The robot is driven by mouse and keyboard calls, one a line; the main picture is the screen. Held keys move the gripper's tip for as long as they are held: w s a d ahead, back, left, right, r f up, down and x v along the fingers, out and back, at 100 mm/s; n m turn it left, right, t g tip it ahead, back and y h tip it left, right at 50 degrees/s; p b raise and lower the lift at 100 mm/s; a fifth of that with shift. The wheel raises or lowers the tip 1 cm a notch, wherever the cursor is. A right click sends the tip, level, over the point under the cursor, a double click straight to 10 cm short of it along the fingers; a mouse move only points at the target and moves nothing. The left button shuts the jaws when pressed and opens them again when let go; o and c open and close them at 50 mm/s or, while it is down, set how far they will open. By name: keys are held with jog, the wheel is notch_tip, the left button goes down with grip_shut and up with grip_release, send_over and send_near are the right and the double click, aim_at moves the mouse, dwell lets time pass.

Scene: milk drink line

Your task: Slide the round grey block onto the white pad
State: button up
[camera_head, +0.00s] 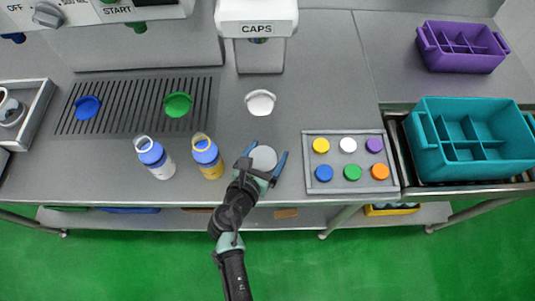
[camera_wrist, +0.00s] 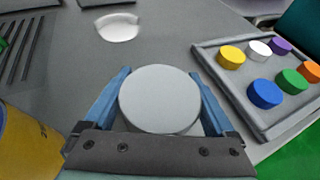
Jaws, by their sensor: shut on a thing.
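The round grey block (camera_head: 264,158) stands on the grey counter near its front edge. It also shows large in the wrist view (camera_wrist: 160,97), between the two blue fingers. My gripper (camera_head: 265,163) is shut on the block, with one finger on each side; it shows in the wrist view too (camera_wrist: 160,105). The white pad (camera_head: 260,102) lies flat on the counter, straight beyond the block and apart from it. In the wrist view the pad (camera_wrist: 118,27) is ahead and slightly left of the block. Whether the block touches the counter is hidden.
A grey tray (camera_head: 308,160) of coloured caps lies right of my gripper. Two bottles, one white and blue (camera_head: 157,161) and one yellow and blue (camera_head: 209,160), stand to the left. The CAPS machine (camera_head: 257,20) stands behind the pad. The counter between block and pad is clear.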

aim_at(266, 127)
jog(key=shift+w+a+b, duration=0.1)
jog(key=shift+w+b, duration=0.2)
jog(key=shift+w, duration=2.35)
jog(key=shift+w+a+b, duration=0.1)
jog(key=shift+w+b, duration=0.9)
jog(key=shift+w, duration=2)
jog(key=shift+w+b, duration=0.4)
jog(key=shift+w, duration=0.4)
jog(key=shift+s+r, duration=0.1)
jog(key=shift+s+p, duration=1.2)
jog(key=shift+s, duration=0.2)
